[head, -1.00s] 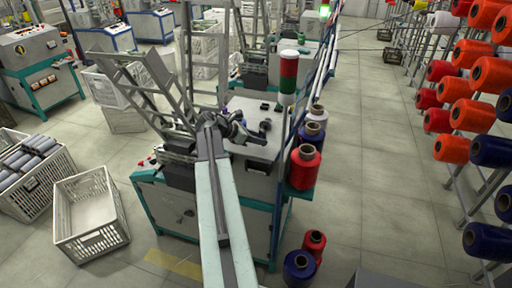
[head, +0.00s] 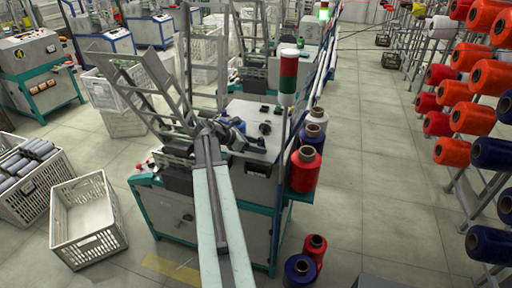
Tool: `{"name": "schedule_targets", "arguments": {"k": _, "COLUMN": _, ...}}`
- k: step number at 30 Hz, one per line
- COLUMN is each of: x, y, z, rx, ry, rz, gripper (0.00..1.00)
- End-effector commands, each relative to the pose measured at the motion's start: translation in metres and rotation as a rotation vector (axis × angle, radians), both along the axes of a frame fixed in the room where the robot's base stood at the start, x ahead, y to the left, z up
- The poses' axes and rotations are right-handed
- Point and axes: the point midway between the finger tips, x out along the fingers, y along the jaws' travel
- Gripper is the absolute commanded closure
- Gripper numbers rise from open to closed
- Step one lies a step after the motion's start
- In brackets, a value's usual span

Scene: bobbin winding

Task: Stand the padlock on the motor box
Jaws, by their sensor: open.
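My gripper (head: 246,143) is at the end of my long pale arm, low over the light top (head: 277,118) of the near winding machine. It is open, and I see nothing held in it. A small blue patch (head: 238,126) shows right beside the gripper; I cannot tell what it is. Small dark items (head: 265,128) lie on the machine top just right of the gripper. I cannot make out which of them, if any, is the padlock. The motor box cannot be told apart clearly from the machine's other housings, and my arm hides part of the machine.
A red and green signal tower (head: 288,77) rises behind the gripper. Red (head: 305,170) and dark blue thread cones stand along the machine's right side. An empty white crate (head: 88,246) is on the floor at left. The aisle (head: 375,190) on the right is clear.

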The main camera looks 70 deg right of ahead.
Motion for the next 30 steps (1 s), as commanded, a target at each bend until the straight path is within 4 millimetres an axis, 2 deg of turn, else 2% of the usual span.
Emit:
{"name": "schedule_targets", "arguments": {"k": 1, "x": 0.006, "y": 0.007, "z": 0.011, "rx": 0.0, "ry": 0.0, "rz": 0.003, "gripper": 0.41}}
{"name": "schedule_targets", "arguments": {"k": 6, "x": 0.03, "y": 0.034, "z": 0.038, "rx": 0.001, "ry": 0.001, "rz": 0.004, "gripper": 0.41}}
{"name": "schedule_targets", "arguments": {"k": 12, "x": 0.054, "y": 0.06, "z": 0.06, "rx": 0.0, "ry": 0.0, "rz": 0.003, "gripper": 0.41}}
{"name": "schedule_targets", "arguments": {"k": 18, "x": 0.063, "y": 0.07, "z": 0.065, "rx": 0.0, "ry": 0.0, "rz": 0.001, "gripper": 0.41}}
{"name": "schedule_targets", "arguments": {"k": 27, "x": 0.065, "y": 0.072, "z": 0.063, "rx": 0.0, "ry": -0.003, "rz": 0.002, "gripper": 0.41}}
{"name": "schedule_targets", "arguments": {"k": 29, "x": 0.074, "y": 0.079, "z": 0.06, "rx": -0.003, "ry": -0.03, "rz": 0.003, "gripper": 0.41}}
{"name": "schedule_targets", "arguments": {"k": 30, "x": 0.087, "y": 0.09, "z": 0.055, "rx": -0.006, "ry": -0.071, "rz": 0.0, "gripper": 0.41}}
